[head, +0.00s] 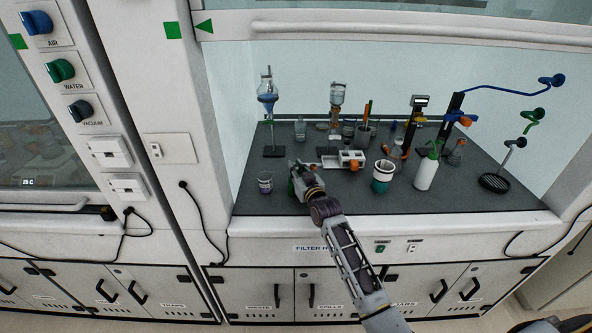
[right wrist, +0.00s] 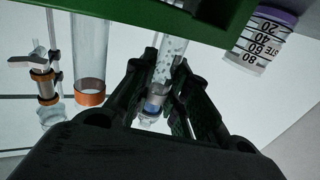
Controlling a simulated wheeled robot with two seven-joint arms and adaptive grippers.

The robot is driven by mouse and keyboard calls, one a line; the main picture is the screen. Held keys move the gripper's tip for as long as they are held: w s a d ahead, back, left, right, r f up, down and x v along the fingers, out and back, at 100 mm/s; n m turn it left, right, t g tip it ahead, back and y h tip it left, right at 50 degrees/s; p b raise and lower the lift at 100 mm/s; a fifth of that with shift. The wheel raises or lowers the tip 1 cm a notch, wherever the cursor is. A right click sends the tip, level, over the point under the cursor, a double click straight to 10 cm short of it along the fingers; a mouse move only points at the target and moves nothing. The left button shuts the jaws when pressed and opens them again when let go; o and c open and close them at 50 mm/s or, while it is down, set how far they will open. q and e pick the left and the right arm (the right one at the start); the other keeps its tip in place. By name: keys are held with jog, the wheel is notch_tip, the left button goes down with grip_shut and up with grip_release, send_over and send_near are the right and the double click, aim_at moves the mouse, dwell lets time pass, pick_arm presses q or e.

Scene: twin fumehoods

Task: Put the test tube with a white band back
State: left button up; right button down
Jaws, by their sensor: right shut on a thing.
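My right gripper (head: 298,172) is over the front left part of the hood's worktop. In the right wrist view, its dark fingers (right wrist: 167,78) are shut on a clear test tube (right wrist: 171,47) with pale specks inside. A greyish-white band and a blue part show near the tube's end, between the fingers. A green block (right wrist: 200,22), perhaps a rack, crosses the top of that view and hides the rest of the tube. In the head view the tube is too small and hidden to make out. My left gripper is not in view.
A white holder (head: 350,159), a teal-banded cup (head: 382,176) and a white bottle (head: 427,171) stand to the right. The worktop's front edge is clear.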

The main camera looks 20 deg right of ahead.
jog(key=shift+f, duration=0.1)
jog(key=c, duration=1.4)
grip_release()
jog(key=shift+s+d, duration=0.2)
jog(key=shift+s, duration=1.8)
jog(key=shift+s+d, duration=0.25)
jog(key=shift+s, duration=1.7)
jog(key=shift+s+d, duration=0.2)
jog(key=shift+s, duration=1.8)
